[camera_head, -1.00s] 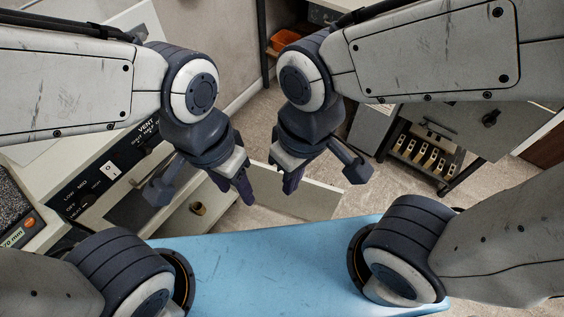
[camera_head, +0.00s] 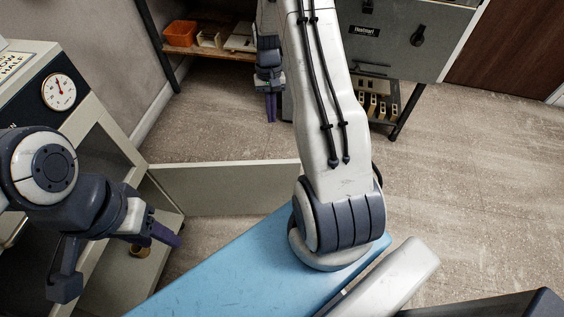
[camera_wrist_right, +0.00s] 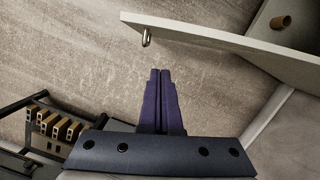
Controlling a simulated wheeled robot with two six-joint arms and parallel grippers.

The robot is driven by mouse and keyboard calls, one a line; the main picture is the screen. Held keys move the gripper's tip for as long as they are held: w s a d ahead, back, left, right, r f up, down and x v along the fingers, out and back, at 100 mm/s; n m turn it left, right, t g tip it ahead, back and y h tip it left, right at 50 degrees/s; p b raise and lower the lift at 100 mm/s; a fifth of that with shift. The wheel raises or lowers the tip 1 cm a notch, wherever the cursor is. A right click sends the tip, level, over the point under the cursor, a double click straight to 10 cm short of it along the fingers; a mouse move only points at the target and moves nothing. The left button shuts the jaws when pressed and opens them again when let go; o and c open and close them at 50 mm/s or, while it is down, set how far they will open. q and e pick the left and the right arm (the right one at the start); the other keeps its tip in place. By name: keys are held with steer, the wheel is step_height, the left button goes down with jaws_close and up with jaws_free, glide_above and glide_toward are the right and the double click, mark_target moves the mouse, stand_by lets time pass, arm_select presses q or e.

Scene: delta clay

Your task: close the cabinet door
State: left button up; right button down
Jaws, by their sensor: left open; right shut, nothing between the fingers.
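The cabinet door (camera_head: 225,187) is a pale flat panel that stands wide open, reaching right from the cabinet (camera_head: 99,152) at the left. In the right wrist view, the door (camera_wrist_right: 225,38) crosses the upper right, with a small metal handle (camera_wrist_right: 147,38) near its free end. My right gripper (camera_head: 271,110) is shut and empty, over the floor beyond the door in the head view. Its fingers (camera_wrist_right: 160,74) point toward the floor just beside the handle, apart from it. My left gripper (camera_head: 167,236) is open and empty, in front of the cabinet opening.
A small brown cylinder (camera_head: 138,250) is in the cabinet's lower part. My blue base lies below the door. A grey machine (camera_head: 405,38) on a dark stand and a shelf with an orange bin (camera_head: 180,34) stand at the back. Floor between is clear.

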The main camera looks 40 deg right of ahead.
arm_select(q)
steer(key=shift+f+b, duration=1.6)
steer(key=shift+f, duration=0.45)
arm_select(e)
steer(key=s+f, duration=0.6)
steer(key=f, duration=0.7)
steer(key=shift+a+m, duration=0.25)
steer(key=shift+m, duration=0.15)
steer(key=shift+f, duration=0.1)
